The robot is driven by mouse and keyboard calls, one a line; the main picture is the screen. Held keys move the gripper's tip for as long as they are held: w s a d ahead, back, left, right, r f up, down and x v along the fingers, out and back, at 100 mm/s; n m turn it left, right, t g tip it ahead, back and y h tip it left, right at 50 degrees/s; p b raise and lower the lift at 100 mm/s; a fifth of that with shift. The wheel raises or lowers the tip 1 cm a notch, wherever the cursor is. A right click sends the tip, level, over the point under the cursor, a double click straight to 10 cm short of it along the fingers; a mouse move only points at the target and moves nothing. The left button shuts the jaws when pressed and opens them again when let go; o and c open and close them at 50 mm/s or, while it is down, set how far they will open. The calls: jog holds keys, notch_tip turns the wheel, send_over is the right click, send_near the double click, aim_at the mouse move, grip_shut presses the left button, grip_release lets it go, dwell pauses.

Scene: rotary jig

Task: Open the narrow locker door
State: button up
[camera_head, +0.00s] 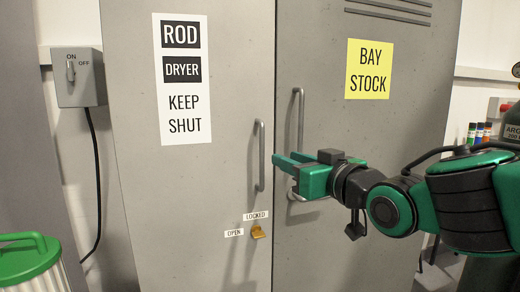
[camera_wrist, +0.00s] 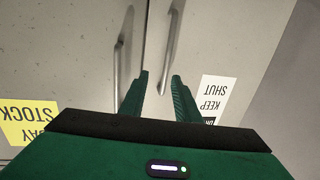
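Two grey locker doors stand side by side, both closed: the left door (camera_head: 190,200) with a "ROD DRYER KEEP SHUT" sign, the right door (camera_head: 350,140) with "BAY STOCK". Their widths look close. The left door's bar handle (camera_head: 259,155) is upright near the seam; it also shows in the wrist view (camera_wrist: 172,45). The right door's handle (camera_head: 298,115) is partly hidden by my gripper.
A switch box (camera_head: 78,76) with a hanging cable is on the wall at left. A green-lidded bin (camera_head: 28,262) stands at front left. A dark cylinder (camera_head: 512,125) and small bottles (camera_head: 479,133) are at right.

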aim_at(263, 147)
jog(key=x, duration=0.3)
jog(key=r+x, duration=0.1)
jog(key=x, duration=0.3)
jog(key=a+x, duration=0.1)
jog(key=x, duration=0.3)
jog(key=shift+s+a+r, duration=0.1)
jog(key=shift+s+r, duration=0.1)
jog(key=shift+s, duration=0.15)
